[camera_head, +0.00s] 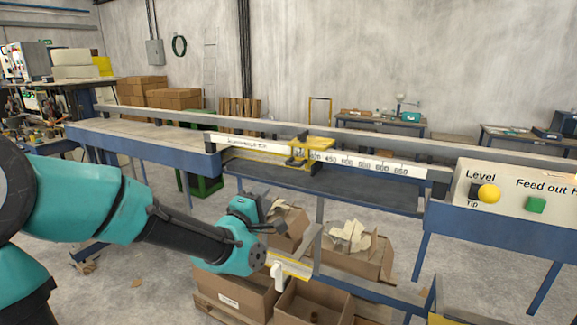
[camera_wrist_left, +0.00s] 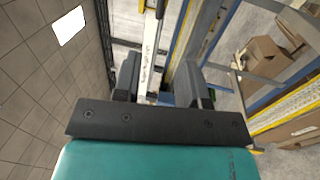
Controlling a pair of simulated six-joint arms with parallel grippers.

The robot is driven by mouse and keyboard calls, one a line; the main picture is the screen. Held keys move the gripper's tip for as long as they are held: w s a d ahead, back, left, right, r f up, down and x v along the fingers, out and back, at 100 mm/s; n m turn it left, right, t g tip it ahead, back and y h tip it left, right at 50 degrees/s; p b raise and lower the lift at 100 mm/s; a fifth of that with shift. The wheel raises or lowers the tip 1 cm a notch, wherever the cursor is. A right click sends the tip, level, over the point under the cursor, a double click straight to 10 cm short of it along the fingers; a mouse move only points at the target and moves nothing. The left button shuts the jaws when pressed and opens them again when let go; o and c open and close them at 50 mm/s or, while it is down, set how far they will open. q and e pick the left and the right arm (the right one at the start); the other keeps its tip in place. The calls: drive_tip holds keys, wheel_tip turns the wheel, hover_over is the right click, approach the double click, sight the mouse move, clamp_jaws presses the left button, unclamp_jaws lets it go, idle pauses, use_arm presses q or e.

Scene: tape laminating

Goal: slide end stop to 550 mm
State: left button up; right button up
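The yellow end stop (camera_head: 312,148) sits on the white ruler scale (camera_head: 375,163), just left of the 450 mark, near a mark that looks like 400. The 550 mark (camera_head: 364,163) is farther right and uncovered. My left gripper (camera_head: 274,212) is below and in front of the scale, lower left of the end stop and apart from it. In the left wrist view the two dark fingers (camera_wrist_left: 158,82) stand apart with nothing gripped, and the scale (camera_wrist_left: 149,45) shows beyond the gap. A yellow part at that view's top edge may be the end stop. My right gripper is not in view.
A long grey rail (camera_head: 370,136) runs behind the scale. Cardboard boxes (camera_head: 238,290) with scraps lie on the floor below. The scale right of the stop is clear.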

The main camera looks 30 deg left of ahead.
sight(292, 165)
use_arm(q)
drive_tip(key=x, duration=1.7)
drive_tip(key=shift+w+f, duration=0.15)
drive_tip(key=shift+w, duration=0.1)
clamp_jaws()
